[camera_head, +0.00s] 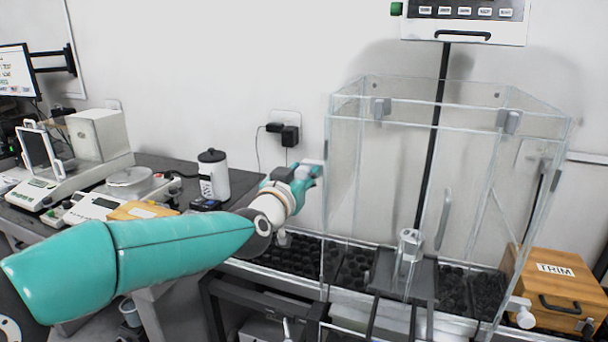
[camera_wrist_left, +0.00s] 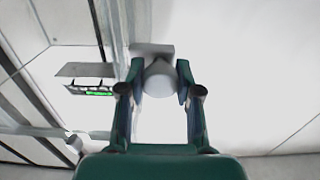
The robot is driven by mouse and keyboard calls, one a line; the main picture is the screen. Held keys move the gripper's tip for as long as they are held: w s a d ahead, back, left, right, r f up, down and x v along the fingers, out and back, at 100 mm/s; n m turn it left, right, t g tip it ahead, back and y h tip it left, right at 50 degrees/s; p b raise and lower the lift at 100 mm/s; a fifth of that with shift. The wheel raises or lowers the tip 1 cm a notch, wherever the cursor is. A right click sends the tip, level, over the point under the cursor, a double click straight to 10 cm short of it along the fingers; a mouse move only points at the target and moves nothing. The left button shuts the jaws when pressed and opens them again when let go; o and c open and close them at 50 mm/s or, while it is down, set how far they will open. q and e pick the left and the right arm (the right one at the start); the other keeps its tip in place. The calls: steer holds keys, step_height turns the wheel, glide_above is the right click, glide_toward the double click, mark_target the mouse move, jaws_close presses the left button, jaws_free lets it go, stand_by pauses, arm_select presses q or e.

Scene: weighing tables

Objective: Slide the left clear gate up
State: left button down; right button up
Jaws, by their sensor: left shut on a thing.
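The clear weighing enclosure stands at the right in the head view, with its left clear gate (camera_head: 342,190) on the side facing my left arm. My left gripper (camera_head: 310,173) is at the outer left side of this gate, above its mid-height. In the left wrist view my left gripper (camera_wrist_left: 160,85) is shut on a pale round knob (camera_wrist_left: 160,74), one finger on each side. The knob stands out from a small grey plate (camera_wrist_left: 152,48). The lower edge of the gate is hard to make out through the clear panels. My right gripper is in neither view.
A metal weight (camera_head: 410,245) stands on a dark pan inside the enclosure. A wooden TRIM box (camera_head: 556,282) is at the right, beside another white knob (camera_head: 521,312). Scales and a white canister (camera_head: 213,178) stand on the left table.

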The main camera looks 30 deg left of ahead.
arm_select(q)
steer(key=shift+r, duration=0.4)
steer(key=c, duration=1.1)
jaws_free()
steer(key=shift+o, duration=0.2)
steer(key=shift+f, duration=0.1)
steer(key=shift+s, duration=0.15)
steer(key=v, duration=1.1)
steer(key=shift+s+d, duration=0.2)
steer(key=shift+s, duration=0.15)
